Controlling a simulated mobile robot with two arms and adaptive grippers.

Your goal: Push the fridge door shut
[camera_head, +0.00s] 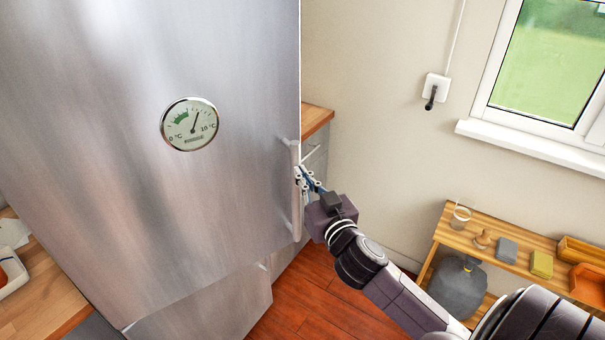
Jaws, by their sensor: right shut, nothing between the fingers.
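The fridge door (120,110) is a large brushed-steel panel filling the left and middle of the head view, with a round thermometer dial (189,124) on it. A pale vertical handle (295,205) runs along its right edge. My right gripper (303,178) is shut and empty, right at the handle; I cannot tell whether it touches it. A lower steel door (215,308) shows below the fridge door. How far the fridge door stands open is hard to tell from this angle. My left gripper is not in view.
A wooden counter (316,120) over a grey cabinet stands behind the fridge's right edge. At right, a low wooden shelf (455,228) holds small items above a dark jug (459,285). The red-brown floor (310,305) between is clear. Another wooden counter (42,295) is at lower left.

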